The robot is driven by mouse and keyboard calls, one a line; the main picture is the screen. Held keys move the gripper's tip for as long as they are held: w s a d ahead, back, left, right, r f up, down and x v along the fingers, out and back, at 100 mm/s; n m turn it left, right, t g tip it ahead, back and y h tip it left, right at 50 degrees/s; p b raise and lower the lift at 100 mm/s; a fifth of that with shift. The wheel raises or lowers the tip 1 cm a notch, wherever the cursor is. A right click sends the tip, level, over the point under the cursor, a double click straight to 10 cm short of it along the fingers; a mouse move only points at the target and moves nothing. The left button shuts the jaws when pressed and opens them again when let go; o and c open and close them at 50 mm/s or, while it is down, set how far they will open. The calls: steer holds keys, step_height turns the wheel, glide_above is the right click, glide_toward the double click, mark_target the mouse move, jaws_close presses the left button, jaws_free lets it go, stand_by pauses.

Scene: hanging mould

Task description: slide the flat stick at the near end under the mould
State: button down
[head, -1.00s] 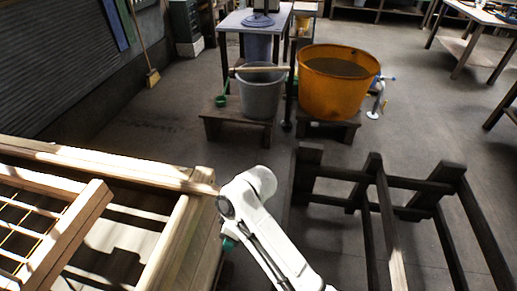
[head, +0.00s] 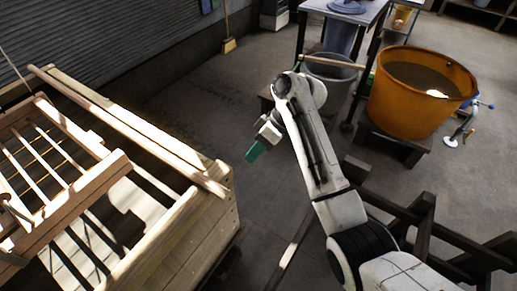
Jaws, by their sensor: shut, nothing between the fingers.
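The mould (head: 75,205), a wooden frame with slender ribs, hangs over the wooden vat (head: 205,232) at left; its left part is cut off by the picture edge. A long, pale flat stick (head: 125,128) lies across the vat's top, on the far side of the mould in the picture, its right end at the vat corner. A second pale bar (head: 165,232) runs along the vat's right side; I cannot tell whether it is a loose stick or the rim. My gripper (head: 253,152), with green fingers, is shut and empty above the floor, right of the vat corner, touching neither.
An orange tub (head: 400,110) and a grey bucket (head: 335,70) stand on low stands at the back right. A dark wooden rack (head: 420,225) lies at the lower right. A broom (head: 228,40) leans on the wall. The floor behind the vat is clear.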

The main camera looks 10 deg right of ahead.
steer(key=s+a+f+p, duration=0.2)
steer(key=s+a+f, duration=0.1)
steer(key=a+f, duration=0.2)
steer(key=shift+s+a, duration=0.2)
steer(key=shift+a, duration=0.7)
steer(key=shift+f, duration=0.1)
